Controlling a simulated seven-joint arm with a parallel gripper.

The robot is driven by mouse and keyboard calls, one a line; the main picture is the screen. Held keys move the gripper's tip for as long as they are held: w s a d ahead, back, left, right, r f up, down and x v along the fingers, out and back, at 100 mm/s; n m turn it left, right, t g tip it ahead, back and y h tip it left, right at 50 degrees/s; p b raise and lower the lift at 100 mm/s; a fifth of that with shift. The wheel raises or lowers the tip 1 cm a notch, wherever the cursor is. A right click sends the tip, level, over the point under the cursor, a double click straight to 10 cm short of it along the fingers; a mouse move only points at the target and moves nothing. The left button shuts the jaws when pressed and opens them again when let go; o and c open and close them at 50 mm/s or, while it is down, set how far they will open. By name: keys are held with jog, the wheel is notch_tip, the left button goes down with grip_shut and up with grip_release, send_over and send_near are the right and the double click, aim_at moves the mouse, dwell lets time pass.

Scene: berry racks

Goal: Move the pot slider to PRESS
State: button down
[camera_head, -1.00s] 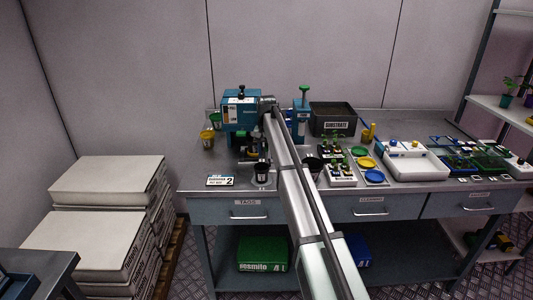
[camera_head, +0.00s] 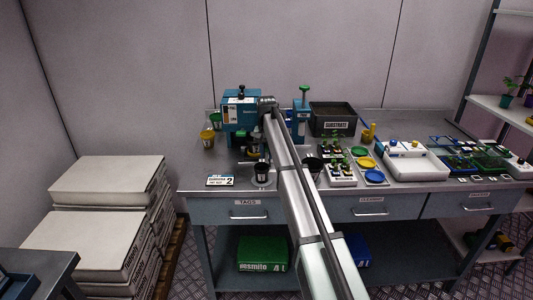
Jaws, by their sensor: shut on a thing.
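The blue press (camera_head: 240,112) stands at the back left of the bench. A black pot (camera_head: 261,170) stands upright on the pot slider (camera_head: 262,182), in front of the press at the bench's front edge. My gripper (camera_head: 258,150) points down just behind and above the pot, mostly hidden by my own arm and dark against the press. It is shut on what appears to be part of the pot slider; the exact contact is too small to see. The PRESS marking cannot be read.
A white label plate (camera_head: 221,181) lies left of the pot. Yellow and green pots (camera_head: 207,138) stand left of the press. A black substrate bin (camera_head: 333,117), seedling trays and coloured dishes (camera_head: 366,162) fill the bench to the right of my arm.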

jog(key=d, duration=2)
jog(key=shift+d, duration=0.35)
jog(key=c, duration=1.2)
grip_release()
jog(key=shift+o, duration=0.6)
notch_tip(320, 180, up, 14)
jog(key=shift+s+f, duration=0.1)
